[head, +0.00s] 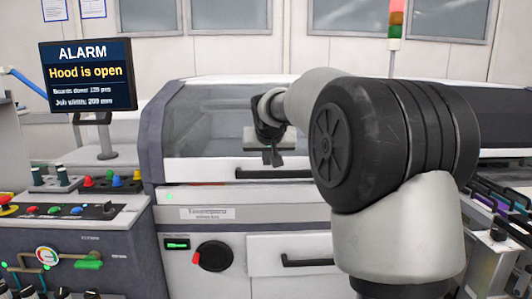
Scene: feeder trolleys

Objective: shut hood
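The hood (205,120) of the machine has a dark window in a grey and white frame. It looks low over the machine body, with only a thin dark line along its lower edge; I cannot tell if a gap remains. The screen (88,75) reads "ALARM Hood is open". A black bar handle (252,174) runs along the hood's white lower front, partly hidden by my arm. My gripper (273,158) points down in front of the hood, just above the handle in the picture. Its fingers are small and dark; whether they touch the hood or are apart is unclear.
A control panel (75,215) with coloured buttons and knobs stands at the left. A black rotary switch (214,255) and a drawer handle (305,262) are below the hood. A light tower (395,25) rises behind, lit red. Feeders (500,195) stick out at the right.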

